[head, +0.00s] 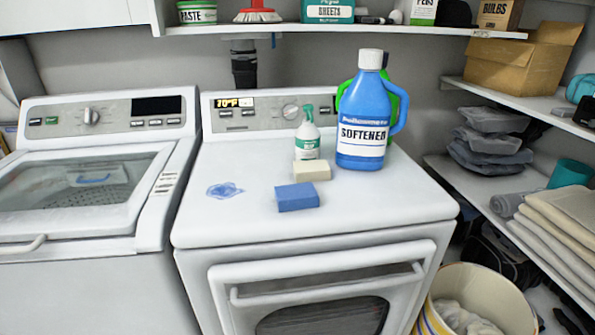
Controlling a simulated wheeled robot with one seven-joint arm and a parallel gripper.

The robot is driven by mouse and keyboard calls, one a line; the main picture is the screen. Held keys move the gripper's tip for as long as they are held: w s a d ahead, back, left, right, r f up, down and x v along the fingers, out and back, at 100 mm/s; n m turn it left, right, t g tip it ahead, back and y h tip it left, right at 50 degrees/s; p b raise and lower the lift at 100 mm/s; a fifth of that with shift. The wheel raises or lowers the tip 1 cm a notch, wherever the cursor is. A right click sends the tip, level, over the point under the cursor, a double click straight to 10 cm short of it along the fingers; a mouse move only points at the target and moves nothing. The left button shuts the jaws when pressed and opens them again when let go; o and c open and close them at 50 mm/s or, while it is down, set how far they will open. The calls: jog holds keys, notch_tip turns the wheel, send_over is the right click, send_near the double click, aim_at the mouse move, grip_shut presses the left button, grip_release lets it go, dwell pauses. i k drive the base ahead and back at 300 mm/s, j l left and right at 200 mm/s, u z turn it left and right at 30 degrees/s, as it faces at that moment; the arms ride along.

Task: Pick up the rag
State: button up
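No thing in the head view is clearly a rag. On the top of the right-hand white machine (375,211) lie a blue block (297,197), sponge-like, and a cream block (312,171) just behind it. A flat, translucent blue patch (224,190) lies to their left; I cannot tell whether it is spilled liquid or thin cloth. Folded beige cloths (562,225) are stacked on the right shelf, and pale crumpled cloth (462,318) lies in the bin at lower right. My gripper is not in view.
A blue softener bottle (362,135) stands behind the blocks, with a green container partly hidden behind it. A small spray bottle (307,141) stands to its left. A shelf (400,29) overhangs the back. The front of the machine top is clear.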

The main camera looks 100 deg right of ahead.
aim_at(318, 170)
jog(key=l+z, duration=0.2)
jog(key=z, duration=1.65)
